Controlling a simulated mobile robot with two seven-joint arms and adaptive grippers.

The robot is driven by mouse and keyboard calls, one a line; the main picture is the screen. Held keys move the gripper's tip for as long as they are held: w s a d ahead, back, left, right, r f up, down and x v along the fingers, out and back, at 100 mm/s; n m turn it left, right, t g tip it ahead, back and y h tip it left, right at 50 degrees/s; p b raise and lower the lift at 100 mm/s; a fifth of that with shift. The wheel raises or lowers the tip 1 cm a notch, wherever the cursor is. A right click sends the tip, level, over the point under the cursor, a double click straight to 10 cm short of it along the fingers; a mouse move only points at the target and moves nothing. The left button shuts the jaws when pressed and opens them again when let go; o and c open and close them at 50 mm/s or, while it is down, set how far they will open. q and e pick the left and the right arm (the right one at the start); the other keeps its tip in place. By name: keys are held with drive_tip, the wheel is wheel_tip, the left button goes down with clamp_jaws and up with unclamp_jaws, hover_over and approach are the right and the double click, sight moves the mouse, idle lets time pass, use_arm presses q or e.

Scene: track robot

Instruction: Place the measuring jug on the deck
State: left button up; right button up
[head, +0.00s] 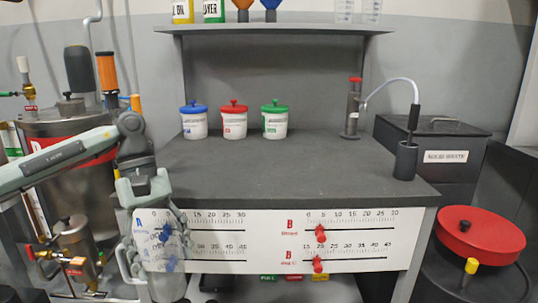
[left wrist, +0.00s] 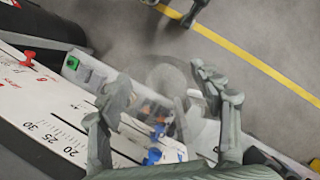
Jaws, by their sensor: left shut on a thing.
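A clear see-through measuring jug (head: 168,284) is between the fingers of my left gripper (head: 160,262), in front of the bench's white front panel at the lower left. My left gripper points down and is shut on the jug. In the left wrist view the jug (left wrist: 166,78) shows faintly between the two grey fingers; its outline is hard to make out. The deck, a dark grey bench top (head: 300,170), lies above and behind the jug. My right gripper is not in view.
Blue-lidded (head: 194,122), red-lidded (head: 233,122) and green-lidded (head: 274,122) tubs stand at the back of the deck. A dark cylinder with a red cap (head: 353,108) and a curved white spout (head: 397,82) are at right. The middle is clear. Slider knobs (head: 320,233) stick out from the panel.

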sight(168, 285)
use_arm(q)
drive_tip(key=s+f+m+y, duration=0.1)
drive_tip(key=f+m, duration=0.3)
drive_tip(key=s+f+m+g+y, duration=0.1)
drive_tip(key=f+m, duration=0.2)
drive_tip(key=shift+s+d+y, duration=0.3)
drive_tip(key=shift+s, duration=0.05)
drive_tip(key=shift+s+f+m, duration=0.2)
drive_tip(key=shift+f+m, duration=0.2)
drive_tip(key=shift+m, duration=0.1)
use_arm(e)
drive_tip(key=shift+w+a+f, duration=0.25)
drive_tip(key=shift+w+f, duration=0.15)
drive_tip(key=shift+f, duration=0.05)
use_arm(q)
drive_tip(key=shift+r, duration=0.1)
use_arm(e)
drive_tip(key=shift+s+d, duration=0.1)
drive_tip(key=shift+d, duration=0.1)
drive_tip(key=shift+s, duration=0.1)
